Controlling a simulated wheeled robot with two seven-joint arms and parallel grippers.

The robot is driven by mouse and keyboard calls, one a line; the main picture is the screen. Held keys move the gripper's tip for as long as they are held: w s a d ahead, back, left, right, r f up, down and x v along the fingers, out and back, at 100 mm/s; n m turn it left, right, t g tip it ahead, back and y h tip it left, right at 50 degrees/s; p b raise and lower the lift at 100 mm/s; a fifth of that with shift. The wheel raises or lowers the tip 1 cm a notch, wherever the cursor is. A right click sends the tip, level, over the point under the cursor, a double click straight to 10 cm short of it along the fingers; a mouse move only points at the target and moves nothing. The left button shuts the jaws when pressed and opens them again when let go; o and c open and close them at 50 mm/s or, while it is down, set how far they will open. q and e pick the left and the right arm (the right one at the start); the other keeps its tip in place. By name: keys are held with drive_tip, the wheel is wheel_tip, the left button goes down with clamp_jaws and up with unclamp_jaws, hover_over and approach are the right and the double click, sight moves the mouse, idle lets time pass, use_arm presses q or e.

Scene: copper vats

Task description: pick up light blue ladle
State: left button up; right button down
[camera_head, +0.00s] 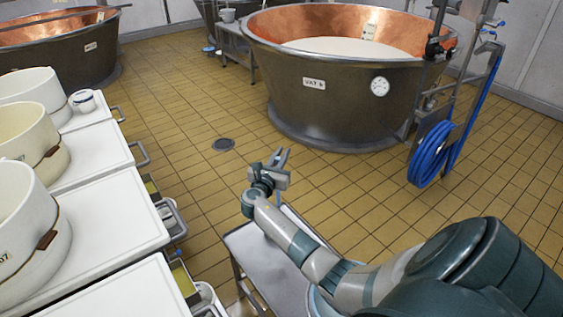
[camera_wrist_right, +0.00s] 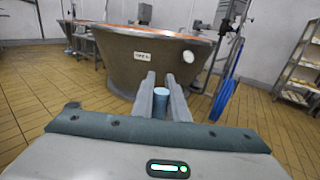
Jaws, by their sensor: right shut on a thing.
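My right gripper (camera_head: 279,163) is held out over the far end of a small grey table in the head view. In the right wrist view its two grey fingers (camera_wrist_right: 164,92) point forward toward a vat. Between them is a light blue piece (camera_wrist_right: 160,101), seen end-on, which looks like part of the light blue ladle. The fingers are shut on it. The rest of the ladle is hidden or too small to make out. My left gripper is not in view.
A small grey table (camera_head: 262,262) stands below my right arm. White worktops with cream tubs (camera_head: 32,133) line the left. A large copper-lined vat (camera_head: 330,104) stands ahead, with a coiled blue hose (camera_head: 430,155) at its right.

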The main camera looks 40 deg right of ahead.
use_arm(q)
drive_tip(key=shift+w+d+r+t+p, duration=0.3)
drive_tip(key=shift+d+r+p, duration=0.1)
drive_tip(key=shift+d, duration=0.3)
use_arm(e)
drive_tip(key=s+d+r, duration=0.3)
drive_tip(key=s+r, duration=0.4)
drive_tip(key=s, duration=0.4)
drive_tip(key=shift+s+r, duration=0.2)
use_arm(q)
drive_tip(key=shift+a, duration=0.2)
use_arm(e)
drive_tip(key=a+r+n+t+y, duration=0.2)
drive_tip(key=a+n+t+y, duration=0.45)
drive_tip(key=a, duration=1.35)
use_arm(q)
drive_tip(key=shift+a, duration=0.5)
use_arm(e)
drive_tip(key=s+a+r+n+t+y, duration=0.1)
drive_tip(key=s+a+n+y, duration=0.2)
drive_tip(key=a, duration=0.7)
drive_tip(key=s+a+r+n+t+y, duration=0.1)
drive_tip(key=s+a+n+t+y, duration=0.1)
drive_tip(key=s+a+y, duration=0.4)
drive_tip(key=s+a+n, duration=0.1)
drive_tip(key=a, duration=0.4)
drive_tip(key=shift+s, duration=0.4)
